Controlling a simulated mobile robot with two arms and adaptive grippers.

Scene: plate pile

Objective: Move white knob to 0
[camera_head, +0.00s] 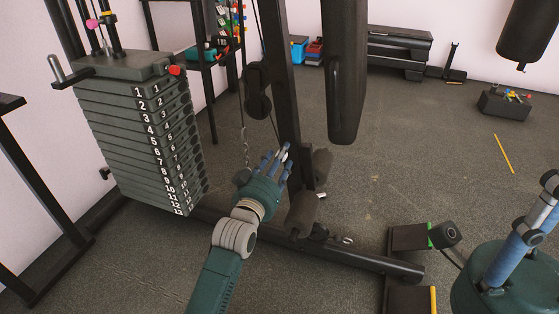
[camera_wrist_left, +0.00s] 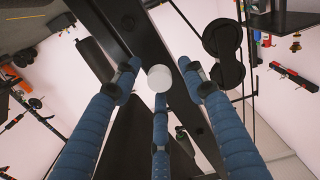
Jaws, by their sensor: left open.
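A white round knob (camera_wrist_left: 159,78) shows in the left wrist view, in line with the gap between the fingers of my left gripper (camera_wrist_left: 160,88). I cannot tell whether any finger touches it. In the head view my left gripper (camera_head: 277,163) is open in front of the dark upright post, to the right of the weight stack (camera_head: 140,125). The stack's plates carry white numbers from 1 downward; I see no 0 marking. The white knob cannot be clearly made out in the head view. My right gripper (camera_head: 528,232) is partly cut off at the right edge.
A red knob (camera_head: 175,70) sits at the stack's top. A black pad (camera_head: 345,75) hangs right of the post, with padded rollers (camera_head: 305,205) below. A dark base beam (camera_head: 350,260) crosses the floor. Open floor lies to the right.

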